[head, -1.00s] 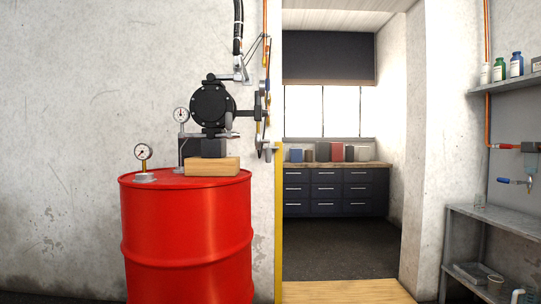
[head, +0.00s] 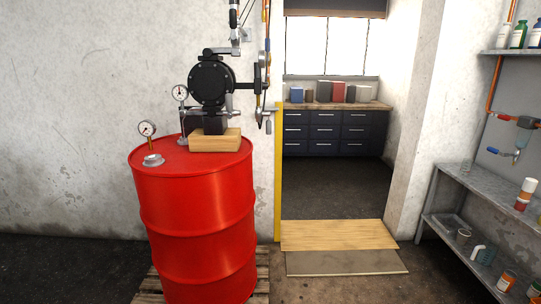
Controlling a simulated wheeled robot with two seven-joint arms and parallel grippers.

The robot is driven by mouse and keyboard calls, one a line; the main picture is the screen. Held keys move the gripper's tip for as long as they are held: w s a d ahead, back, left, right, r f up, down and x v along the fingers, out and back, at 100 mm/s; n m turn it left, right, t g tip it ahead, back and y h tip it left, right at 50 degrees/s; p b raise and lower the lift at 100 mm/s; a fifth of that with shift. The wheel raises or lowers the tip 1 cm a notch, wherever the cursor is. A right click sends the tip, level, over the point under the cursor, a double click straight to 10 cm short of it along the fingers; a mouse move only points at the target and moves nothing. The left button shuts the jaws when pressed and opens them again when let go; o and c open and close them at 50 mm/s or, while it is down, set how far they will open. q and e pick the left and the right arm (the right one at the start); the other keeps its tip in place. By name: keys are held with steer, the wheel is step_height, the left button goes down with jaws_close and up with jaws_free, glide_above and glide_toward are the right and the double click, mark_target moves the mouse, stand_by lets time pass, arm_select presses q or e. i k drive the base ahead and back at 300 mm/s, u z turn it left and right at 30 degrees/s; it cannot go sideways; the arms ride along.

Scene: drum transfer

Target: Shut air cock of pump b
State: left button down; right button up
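A black round pump (head: 211,84) is mounted by the wall above a red drum (head: 195,215). Fittings and pipes (head: 262,85) run beside it on its right, with small levers too small to read. I cannot tell from a label whether this is pump b, nor which lever is its air cock. A blue-handled valve (head: 500,153) hangs on the right wall on another pipe. Neither of my grippers is in view.
A wooden block (head: 214,141) and a gauge (head: 148,130) sit on the drum, which stands on a pallet (head: 262,270). A doorway with a wooden ramp (head: 335,234) opens in the middle. Grey shelves (head: 470,235) with bottles and cans stand at right.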

mark_target(269, 124)
steer(key=z, duration=0.5)
steer(key=i, duration=0.5)
steer(key=z, duration=1)
steer(key=i, duration=0.8)
steer(key=z, duration=0.2)
